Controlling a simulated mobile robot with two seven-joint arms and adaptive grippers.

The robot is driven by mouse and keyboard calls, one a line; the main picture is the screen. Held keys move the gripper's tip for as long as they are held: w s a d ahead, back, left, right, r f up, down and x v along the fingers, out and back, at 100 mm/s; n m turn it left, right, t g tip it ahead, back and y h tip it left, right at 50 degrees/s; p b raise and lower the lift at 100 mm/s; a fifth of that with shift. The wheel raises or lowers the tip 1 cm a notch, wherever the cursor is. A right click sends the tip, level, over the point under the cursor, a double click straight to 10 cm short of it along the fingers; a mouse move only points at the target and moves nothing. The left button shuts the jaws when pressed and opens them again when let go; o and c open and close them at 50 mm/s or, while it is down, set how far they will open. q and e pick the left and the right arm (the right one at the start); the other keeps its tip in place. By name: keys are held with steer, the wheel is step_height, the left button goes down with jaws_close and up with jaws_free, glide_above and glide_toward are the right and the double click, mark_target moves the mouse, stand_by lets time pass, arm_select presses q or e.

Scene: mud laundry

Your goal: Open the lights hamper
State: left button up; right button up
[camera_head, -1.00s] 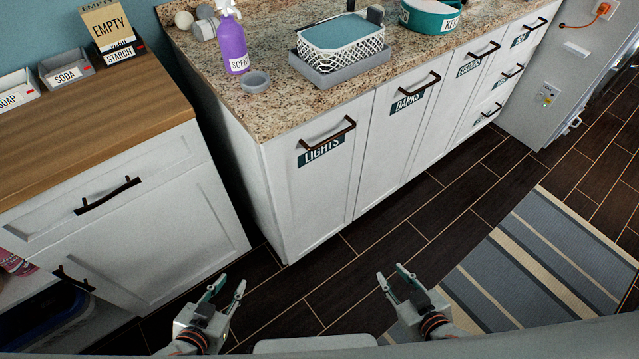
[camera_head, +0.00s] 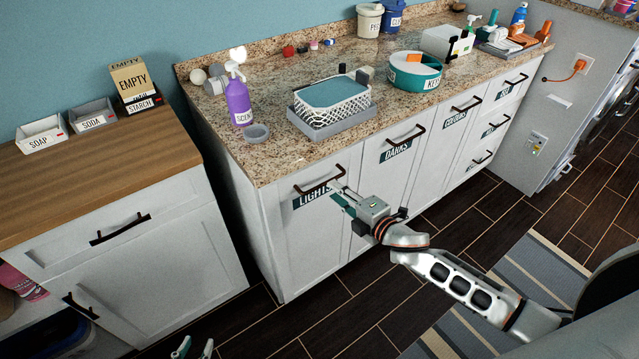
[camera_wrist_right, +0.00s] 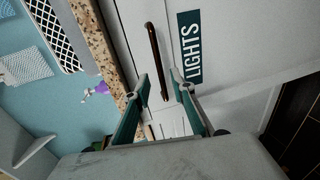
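The lights hamper (camera_head: 305,240) is the white front panel marked LIGHTS at the counter's left end. It looks closed. Its dark bar handle (camera_head: 318,184) sits above the LIGHTS label (camera_head: 311,197). My right gripper (camera_head: 341,193) is open at the right end of this handle. In the right wrist view, the handle (camera_wrist_right: 152,50) runs down toward the gap between the two open fingers (camera_wrist_right: 158,82), and its lower end shows between them. I cannot tell whether they touch it. My left gripper (camera_head: 195,348) is open, low at the bottom edge, with only its fingertips showing.
The darks front (camera_head: 385,195) with its own handle is just right of the lights front. A wooden-topped cabinet (camera_head: 90,180) stands at the left. The granite counter (camera_head: 275,160) above holds a basket (camera_head: 335,105) and a purple bottle (camera_head: 238,102). Dark floor lies in front.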

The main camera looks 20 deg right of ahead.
mark_target(324, 183)
steer(key=x, duration=0.6)
steer(key=shift+w+a, duration=0.1)
steer(key=shift+w, duration=0.1)
jaws_close()
